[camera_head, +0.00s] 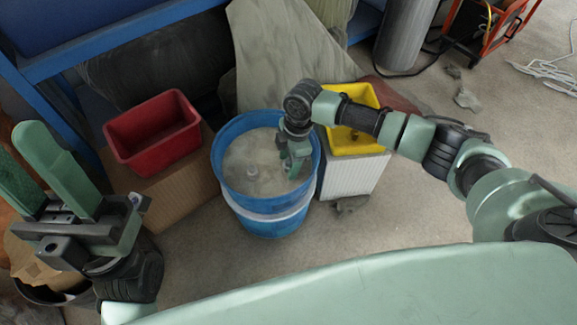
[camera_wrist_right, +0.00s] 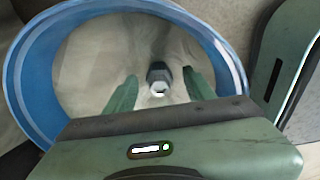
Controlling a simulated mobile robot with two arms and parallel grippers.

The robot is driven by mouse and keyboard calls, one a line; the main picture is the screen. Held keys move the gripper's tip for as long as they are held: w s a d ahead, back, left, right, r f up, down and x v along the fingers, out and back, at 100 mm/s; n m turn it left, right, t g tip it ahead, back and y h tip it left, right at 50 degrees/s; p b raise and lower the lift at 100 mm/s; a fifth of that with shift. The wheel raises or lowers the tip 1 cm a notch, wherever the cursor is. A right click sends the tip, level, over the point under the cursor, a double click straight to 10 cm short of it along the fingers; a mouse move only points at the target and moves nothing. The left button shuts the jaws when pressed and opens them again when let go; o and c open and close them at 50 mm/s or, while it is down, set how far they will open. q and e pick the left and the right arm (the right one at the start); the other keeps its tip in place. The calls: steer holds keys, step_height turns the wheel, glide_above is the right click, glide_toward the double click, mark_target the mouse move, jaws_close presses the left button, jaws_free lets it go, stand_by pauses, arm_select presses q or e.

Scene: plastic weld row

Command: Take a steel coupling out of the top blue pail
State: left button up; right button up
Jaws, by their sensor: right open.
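The top blue pail (camera_head: 219,178) stands in the middle of the head view, seemingly stacked on another blue pail. Its inside looks pale. A small steel coupling (camera_wrist_right: 158,76) lies in it, dark with a bright open end; in the head view a small pale piece (camera_head: 252,173) shows on the pail's floor. My right gripper (camera_head: 293,166) reaches down inside the pail's right side, open. In the right wrist view its green fingers (camera_wrist_right: 159,84) stand apart on either side of the coupling, with no visible grip. My left gripper (camera_head: 24,148) points up at the left, open and empty.
A red bin (camera_head: 122,140) on a cardboard box (camera_head: 180,192) stands left of the pail. A yellow bin (camera_head: 360,142) on a white box (camera_head: 345,178) stands close on the right. A blue rack (camera_head: 95,53) is behind. Floor is free in front of the pail.

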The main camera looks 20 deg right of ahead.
jaws_close()
steer(key=shift+r, duration=0.15)
